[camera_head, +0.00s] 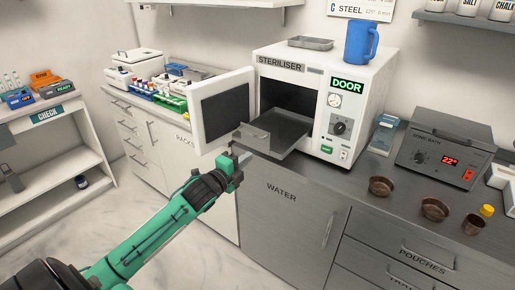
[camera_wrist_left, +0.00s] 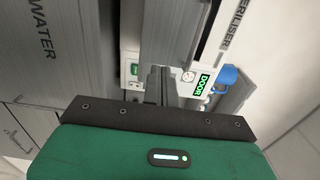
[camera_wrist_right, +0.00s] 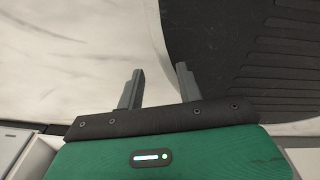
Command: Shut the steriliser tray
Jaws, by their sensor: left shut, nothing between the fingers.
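The white steriliser (camera_head: 368,77) stands on the counter with its door (camera_head: 222,108) swung open to the left. My right gripper (camera_wrist_right: 157,85) is open and empty over the pale floor, away from the steriliser.
A blue mug (camera_head: 361,42) and a small metal dish (camera_head: 310,43) sit on top of the steriliser. The sonic bath (camera_head: 441,147) and brown bowls (camera_head: 382,187) stand on the counter to the right. Tube racks (camera_head: 170,101) stand left, behind the open door.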

